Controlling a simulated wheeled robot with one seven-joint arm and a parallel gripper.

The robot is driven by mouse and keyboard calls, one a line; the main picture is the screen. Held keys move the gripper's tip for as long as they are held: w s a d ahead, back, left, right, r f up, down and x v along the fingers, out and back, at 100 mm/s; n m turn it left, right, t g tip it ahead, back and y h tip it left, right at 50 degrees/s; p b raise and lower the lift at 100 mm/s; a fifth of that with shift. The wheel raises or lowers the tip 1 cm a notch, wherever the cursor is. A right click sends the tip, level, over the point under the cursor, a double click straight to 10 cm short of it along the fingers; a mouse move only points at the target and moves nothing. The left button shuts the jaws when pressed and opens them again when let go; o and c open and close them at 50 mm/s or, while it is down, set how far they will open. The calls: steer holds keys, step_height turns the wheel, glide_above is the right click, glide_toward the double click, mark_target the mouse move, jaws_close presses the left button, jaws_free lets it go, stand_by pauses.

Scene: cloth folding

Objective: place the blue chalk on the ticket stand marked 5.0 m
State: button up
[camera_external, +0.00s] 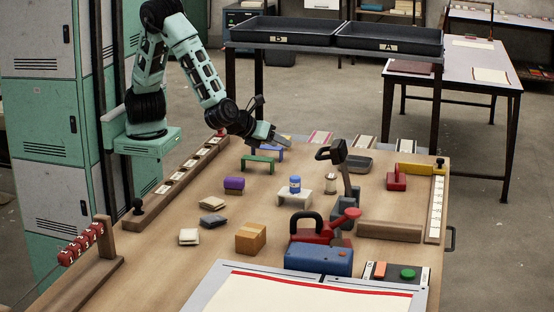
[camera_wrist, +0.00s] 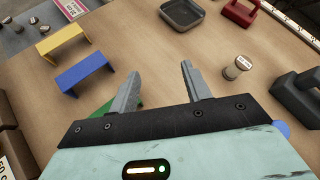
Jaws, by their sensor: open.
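My gripper (camera_external: 283,139) hangs above the far part of the table, near the small blue and green benches. In the wrist view its two fingers (camera_wrist: 157,78) are apart with only bare tabletop between them. A blue cylinder (camera_external: 295,184) with a pale band stands upright on a small white bench (camera_external: 294,199), nearer the camera than my gripper. I cannot tell whether it is the blue chalk. White cards with red or dark print stand along the far edge, such as a red-edged card (camera_external: 320,138). No 5.0 m marking is readable.
A blue bench (camera_wrist: 83,73), a yellow bench (camera_wrist: 62,41) and a green bench (camera_external: 259,164) stand near my gripper. A grey tray (camera_wrist: 181,14), a small jar (camera_wrist: 238,67) and a red weight (camera_external: 396,182) lie rightward.

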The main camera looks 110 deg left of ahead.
steer(key=s+a+n+g, duration=0.1)
steer(key=s+a+n, duration=0.1)
steer(key=a, duration=0.2)
steer(key=s+a+n+g, duration=0.2)
steer(key=a+n, duration=0.1)
steer(key=a, duration=0.1)
steer(key=s+a+n+g, duration=0.1)
steer(key=s+a+n, duration=0.1)
steer(key=a, duration=0.2)
steer(key=shift+s+a+n+g, duration=0.1)
steer(key=shift+a+n+g, duration=0.3)
steer(key=s+a+n+g+h, duration=0.1)
steer(key=s+a+n+h, duration=0.1)
steer(key=s+n, duration=0.5)
steer(key=s+a+n+g+h, duration=0.1)
steer(key=s+a+n+h, duration=0.2)
steer(key=s+a+n, duration=0.2)
steer(key=s+a+n+g+h, duration=0.1)
steer(key=s+a+n, duration=0.3)
steer(key=s+n, duration=0.6)
steer(key=shift+r+h, duration=0.1)
steer(key=shift+h, duration=0.6)
steer(key=shift+s+n, duration=0.3)
steer(key=shift+n, duration=0.4)
